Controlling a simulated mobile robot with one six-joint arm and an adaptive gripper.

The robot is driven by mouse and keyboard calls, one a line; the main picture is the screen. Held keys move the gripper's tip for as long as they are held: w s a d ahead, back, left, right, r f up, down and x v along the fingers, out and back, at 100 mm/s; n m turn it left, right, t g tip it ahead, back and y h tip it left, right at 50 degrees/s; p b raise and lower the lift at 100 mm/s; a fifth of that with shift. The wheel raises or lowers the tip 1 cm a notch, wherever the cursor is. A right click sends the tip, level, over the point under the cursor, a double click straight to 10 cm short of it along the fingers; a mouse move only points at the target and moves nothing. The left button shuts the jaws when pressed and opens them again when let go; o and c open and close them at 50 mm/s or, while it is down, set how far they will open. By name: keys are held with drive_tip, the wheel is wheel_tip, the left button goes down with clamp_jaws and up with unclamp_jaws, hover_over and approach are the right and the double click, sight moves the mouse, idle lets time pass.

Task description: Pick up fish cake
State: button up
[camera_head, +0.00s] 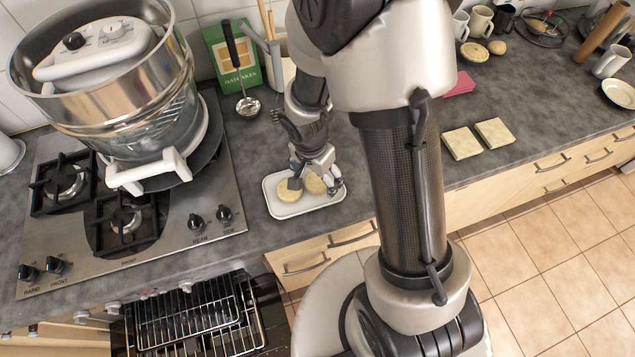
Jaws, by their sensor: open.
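Two round, pale yellow cakes that look like fish cakes lie on a white tray (276,210) on the counter, right of the hob. The left fish cake (295,187) lies partly under my gripper, and the right fish cake (315,183) is partly covered by it too. My gripper (316,187) points down over the tray with its fingers apart, close around or just above the cakes. I cannot tell whether the fingers touch either cake. Nothing is seen held.
A steamer pot (150,125) stands on the gas hob (178,232) at left. A ladle (246,104) and a green oatcakes box (230,62) are behind the tray. Two pale square tiles (461,143) lie on the right. An open oven rack (190,310) is below the hob.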

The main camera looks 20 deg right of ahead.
drive_tip(key=shift+w+d+f, duration=0.1)
drive_tip(key=shift+w+f, duration=0.05)
drive_tip(key=shift+f, duration=0.6)
drive_tip(key=shift+c, duration=0.4)
drive_tip(key=c, duration=1.1)
